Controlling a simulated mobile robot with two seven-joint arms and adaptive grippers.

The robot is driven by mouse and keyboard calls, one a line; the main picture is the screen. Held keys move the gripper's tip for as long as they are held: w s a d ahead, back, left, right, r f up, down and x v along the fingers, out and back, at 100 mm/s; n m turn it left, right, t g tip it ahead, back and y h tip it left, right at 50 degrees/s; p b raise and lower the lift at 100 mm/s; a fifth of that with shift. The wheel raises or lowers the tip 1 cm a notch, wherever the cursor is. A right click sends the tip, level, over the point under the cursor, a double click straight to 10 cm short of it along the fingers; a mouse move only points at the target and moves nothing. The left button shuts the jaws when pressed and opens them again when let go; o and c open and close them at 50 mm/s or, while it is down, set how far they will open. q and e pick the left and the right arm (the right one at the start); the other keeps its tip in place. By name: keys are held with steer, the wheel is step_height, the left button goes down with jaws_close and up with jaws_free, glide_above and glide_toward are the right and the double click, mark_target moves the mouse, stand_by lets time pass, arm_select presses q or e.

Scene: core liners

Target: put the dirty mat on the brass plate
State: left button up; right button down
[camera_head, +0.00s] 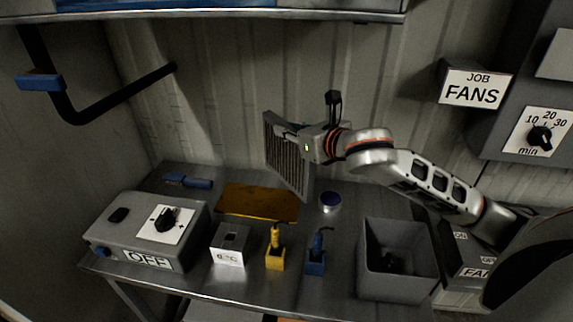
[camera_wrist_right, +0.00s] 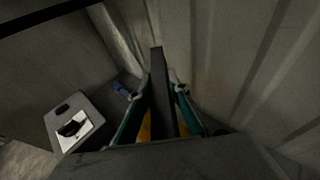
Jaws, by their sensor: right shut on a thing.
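The mat (camera_head: 287,160) is a flat grey-framed panel with a brown ribbed face, standing roughly upright in the air above the bench. My right gripper (camera_head: 290,131) is shut on its upper part. In the right wrist view the mat (camera_wrist_right: 160,90) shows edge-on between the two teal fingers. The brass plate (camera_head: 258,203) lies flat on the bench, below and a little left of the mat. Nothing visible rests on it. In the wrist view it shows only as yellow patches (camera_wrist_right: 145,126) beside the mat. My left gripper is not in view.
A grey control box (camera_head: 140,228) marked OFF stands left on the bench (camera_head: 335,285). A small °C box (camera_head: 231,243), yellow (camera_head: 275,258) and blue (camera_head: 315,262) holders with tools, a blue-topped round tin (camera_head: 330,202) and an open grey bin (camera_head: 397,285) surround the plate.

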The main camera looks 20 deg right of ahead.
mark_target(288, 159)
step_height(288, 159, down, 9)
steer(key=shift+b, duration=0.9)
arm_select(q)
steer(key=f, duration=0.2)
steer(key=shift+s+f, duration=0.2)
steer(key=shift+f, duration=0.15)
arm_select(e)
steer(key=shift+r, duration=0.1)
steer(key=c, duration=1.9)
jaws_free()
steer(key=shift+f, duration=0.2)
